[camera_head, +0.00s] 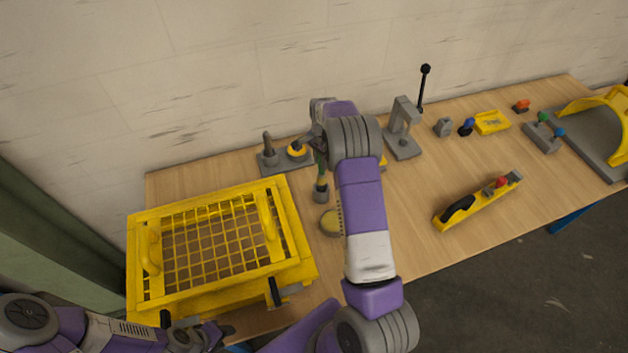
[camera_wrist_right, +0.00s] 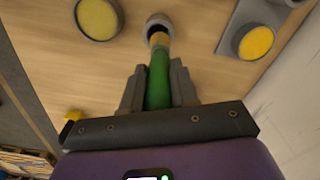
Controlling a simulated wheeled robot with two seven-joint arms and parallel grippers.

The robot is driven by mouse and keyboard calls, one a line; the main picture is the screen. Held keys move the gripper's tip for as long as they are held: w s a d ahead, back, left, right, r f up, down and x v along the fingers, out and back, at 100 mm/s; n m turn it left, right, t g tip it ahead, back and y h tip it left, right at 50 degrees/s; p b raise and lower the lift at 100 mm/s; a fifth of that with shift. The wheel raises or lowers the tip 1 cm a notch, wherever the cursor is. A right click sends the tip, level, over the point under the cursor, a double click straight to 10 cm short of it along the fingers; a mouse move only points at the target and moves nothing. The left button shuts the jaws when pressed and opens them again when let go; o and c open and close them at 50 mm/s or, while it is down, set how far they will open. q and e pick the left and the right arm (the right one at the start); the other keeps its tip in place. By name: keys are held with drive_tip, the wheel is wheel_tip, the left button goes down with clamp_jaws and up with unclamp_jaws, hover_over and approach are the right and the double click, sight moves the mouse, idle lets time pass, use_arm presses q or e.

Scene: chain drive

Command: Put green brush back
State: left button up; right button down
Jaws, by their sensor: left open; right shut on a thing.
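The green brush (camera_head: 321,166) is upright below my right gripper (camera_head: 316,142), over a small grey cup (camera_head: 321,194). In the right wrist view, the right gripper (camera_wrist_right: 158,85) is shut on its green handle (camera_wrist_right: 158,80). The brush's tan lower end (camera_wrist_right: 158,41) is at the mouth of the grey cup (camera_wrist_right: 157,20); how deep it sits is hard to tell. My left gripper (camera_head: 221,305) is open and empty at the front edge of the yellow mesh guard.
The yellow mesh guard (camera_head: 137,222) fills the table's left end. A round yellow-topped tin (camera_head: 329,222) stands in front of the cup. A grey plate with pegs (camera_head: 270,167) is behind it. A lever press (camera_head: 403,140) and a yellow tool (camera_head: 478,203) are to the right.

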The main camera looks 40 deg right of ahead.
sight(321, 176)
use_arm(q)
drive_tip(key=shift+s+r, duration=0.1)
drive_tip(key=shift+s, duration=0.05)
use_arm(e)
drive_tip(key=f, duration=0.4)
drive_tip(key=shift+s+f, duration=0.2)
drive_tip(key=shift+f, duration=0.1)
use_arm(q)
drive_tip(key=shift+r, duration=0.1)
use_arm(e)
wheel_tip(321, 176, down, 4)
drive_tip(key=shift+r, duration=0.25)
drive_tip(key=shift+w+f, duration=0.1)
drive_tip(key=shift+f, duration=0.2)
use_arm(q)
drive_tip(key=shift+f, duration=0.25)
use_arm(e)
drive_tip(key=shift+f, duration=0.15)
use_arm(q)
drive_tip(key=shift+r, duration=0.1)
use_arm(e)
drive_tip(key=c, duration=0.9)
unclamp_jaws()
